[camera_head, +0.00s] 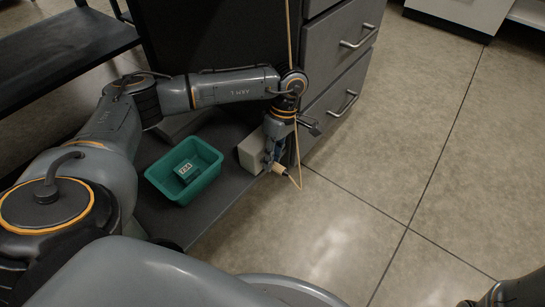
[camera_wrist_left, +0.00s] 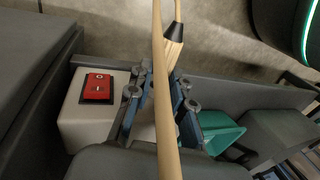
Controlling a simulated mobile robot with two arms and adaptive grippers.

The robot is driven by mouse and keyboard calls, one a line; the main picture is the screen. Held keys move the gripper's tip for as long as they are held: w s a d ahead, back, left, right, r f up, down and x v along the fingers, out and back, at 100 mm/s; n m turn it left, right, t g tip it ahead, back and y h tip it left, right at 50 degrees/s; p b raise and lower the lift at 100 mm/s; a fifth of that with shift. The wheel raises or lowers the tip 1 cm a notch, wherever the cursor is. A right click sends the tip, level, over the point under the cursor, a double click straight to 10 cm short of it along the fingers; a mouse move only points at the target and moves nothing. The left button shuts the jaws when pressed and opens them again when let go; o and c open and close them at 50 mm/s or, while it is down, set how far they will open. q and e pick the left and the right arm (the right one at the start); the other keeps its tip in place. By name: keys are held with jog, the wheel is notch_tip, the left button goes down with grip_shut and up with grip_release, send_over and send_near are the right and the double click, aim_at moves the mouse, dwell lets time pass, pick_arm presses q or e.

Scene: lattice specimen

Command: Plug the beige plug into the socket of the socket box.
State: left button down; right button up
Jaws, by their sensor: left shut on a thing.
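The beige plug (camera_head: 279,170) is held between the fingers of my left gripper (camera_head: 271,154). In the left wrist view the plug (camera_wrist_left: 172,52) shows its ribbed body and black collar, with its front end hidden behind the cable and the blue fingers. The socket box (camera_head: 251,153) is a pale block directly beside the gripper, at the edge of the dark surface. In the left wrist view the box (camera_wrist_left: 72,130) has a red switch (camera_wrist_left: 97,88) on it. Its socket is not visible, and I cannot tell whether plug and box touch.
The plug's beige cable (camera_wrist_left: 163,110) crosses close in front of the wrist camera. A green bin (camera_head: 163,183) with a small labelled item (camera_head: 185,169) stands left of the box. A grey drawer cabinet (camera_head: 336,67) rises behind my gripper. Open floor lies to the right.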

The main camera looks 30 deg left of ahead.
pick_arm(q)
jog(key=shift+w+a, duration=0.1)
jog(key=shift+a, duration=0.45)
dwell(0.4)
jog(key=c, duration=1.1)
grip_release()
jog(key=shift+o, duration=0.6)
jog(key=shift+a, duration=0.1)
